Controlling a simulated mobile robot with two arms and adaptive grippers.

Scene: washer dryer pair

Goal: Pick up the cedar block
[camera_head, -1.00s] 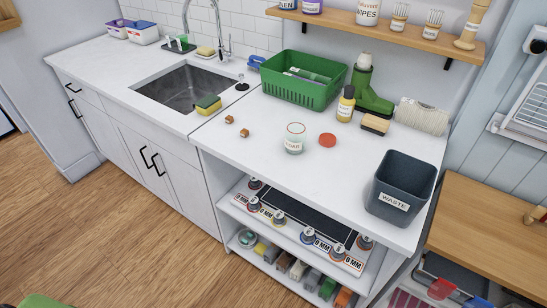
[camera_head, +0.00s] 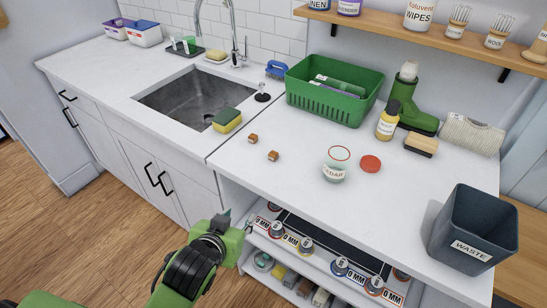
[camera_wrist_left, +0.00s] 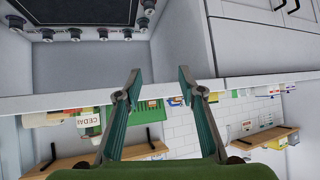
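Two small brown wooden cubes, the cedar blocks, lie on the white counter in the head view: one block (camera_head: 252,138) is nearer the sink, the other block (camera_head: 273,155) slightly right of it. A glass jar labelled CEDAR (camera_head: 336,166) stands to their right, with a red round lid (camera_head: 370,164) beside it. My left gripper (camera_head: 234,221) is at the counter's front edge, apart from the blocks. In the left wrist view the left gripper (camera_wrist_left: 159,75) has its fingers apart with nothing between them. No block can be made out there. My right gripper is not in view.
The sink (camera_head: 196,95) with a sponge (camera_head: 227,120) is left of the blocks. A green basket (camera_head: 333,104), bottle (camera_head: 388,122), boot (camera_head: 418,120), brush (camera_head: 421,145) and waste bin (camera_head: 473,232) stand around the counter. Shelves with weights (camera_head: 305,246) sit below. The counter's front is clear.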

